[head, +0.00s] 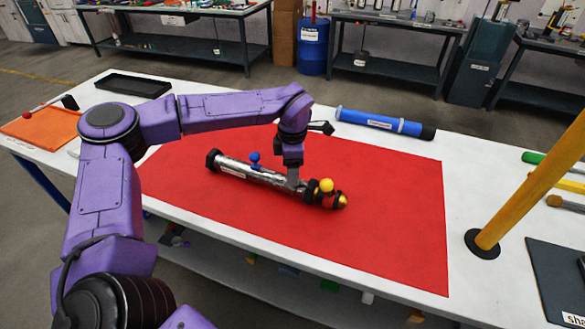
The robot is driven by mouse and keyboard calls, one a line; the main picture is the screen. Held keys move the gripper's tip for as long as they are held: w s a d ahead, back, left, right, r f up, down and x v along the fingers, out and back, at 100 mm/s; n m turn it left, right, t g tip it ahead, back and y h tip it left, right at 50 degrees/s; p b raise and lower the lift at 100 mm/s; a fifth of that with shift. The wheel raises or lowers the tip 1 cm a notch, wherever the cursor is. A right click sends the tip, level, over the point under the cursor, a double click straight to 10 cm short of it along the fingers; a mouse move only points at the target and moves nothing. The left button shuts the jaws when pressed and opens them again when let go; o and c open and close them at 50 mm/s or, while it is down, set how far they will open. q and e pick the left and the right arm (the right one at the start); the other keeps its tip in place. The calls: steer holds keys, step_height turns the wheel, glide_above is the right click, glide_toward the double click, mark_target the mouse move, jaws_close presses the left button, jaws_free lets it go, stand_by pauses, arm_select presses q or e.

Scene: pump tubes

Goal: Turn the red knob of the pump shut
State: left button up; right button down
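The pump (240,171) is a shiny metal tube lying on a red mat (400,212), with a black cap at its left end. A blue knob (254,158) stands up near its left part and a yellow knob (326,185) near its right end. Beside the yellow knob are small red parts (337,196) and a gold tip; I cannot tell clearly which red part is the knob. My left gripper (293,183) points down at the tube, left of the yellow knob. Its fingers are too small and hidden to show whether they grip the tube. My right gripper is out of view.
A blue tube (372,121) with a black end lies behind the mat. A yellow post (530,190) rises on the right. A black tray (133,85) and an orange tray (42,126) are on the left. The mat's right part is clear.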

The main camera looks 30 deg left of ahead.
arm_select(q)
steer(key=c, duration=0.9)
steer(key=shift+o, duration=0.2)
